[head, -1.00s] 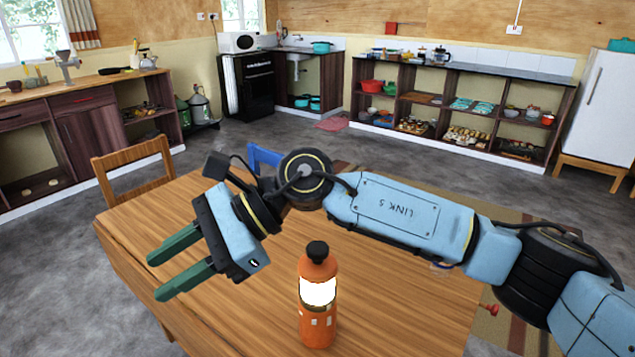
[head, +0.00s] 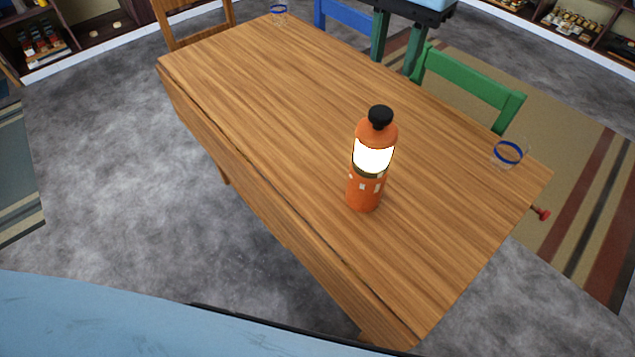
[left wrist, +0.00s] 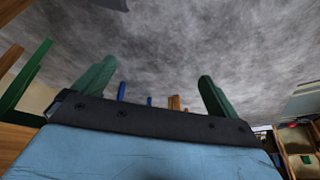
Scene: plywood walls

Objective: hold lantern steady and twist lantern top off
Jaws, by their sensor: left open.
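The lantern (head: 364,193) stands upright on the wooden table. It has an orange base, a glowing white band, an orange shoulder and a black top (head: 380,116). The top is on the lantern. Nothing touches the lantern. The lantern cannot be made out in that view.
The table (head: 300,130) is mostly clear. A clear glass with a blue ring (head: 509,153) stands near its right end, another (head: 279,14) at the far left corner. A green chair (head: 470,78), a blue chair (head: 340,17) and a wooden chair (head: 195,22) stand around it.

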